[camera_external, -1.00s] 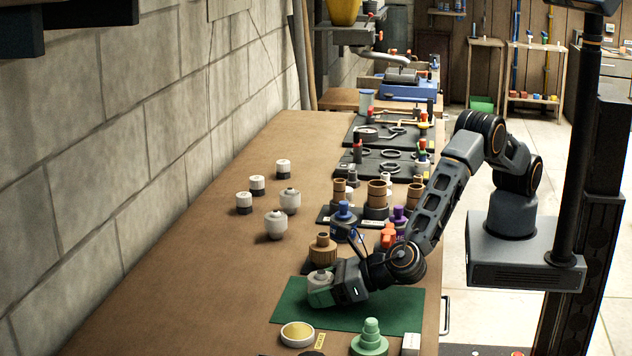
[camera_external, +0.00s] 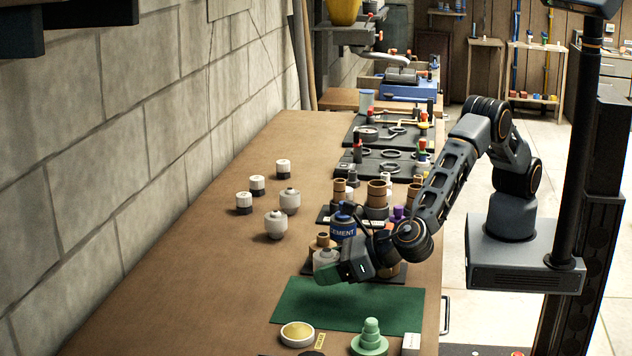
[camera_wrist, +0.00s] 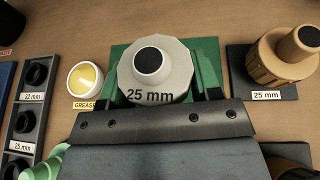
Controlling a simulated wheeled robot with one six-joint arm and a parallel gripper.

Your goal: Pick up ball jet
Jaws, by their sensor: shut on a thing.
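The ball jet is a pale grey faceted fitting (camera_wrist: 155,72) with a dark round opening and "25 mm" on its side. In the wrist view it sits between the two green fingers of my gripper (camera_wrist: 160,88), which is shut on it. In the outside view the grey fitting (camera_external: 325,260) shows at the end of my gripper (camera_external: 330,268), held above the green mat (camera_external: 350,304). The far finger is partly hidden by the fitting.
A yellow grease tin (camera_external: 297,333) and a green stepped fitting (camera_external: 370,338) stand near the front. A blue cement can (camera_external: 343,224) and brown fittings (camera_external: 376,196) stand behind my gripper. Pale grey fittings (camera_external: 276,224) stand to the left.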

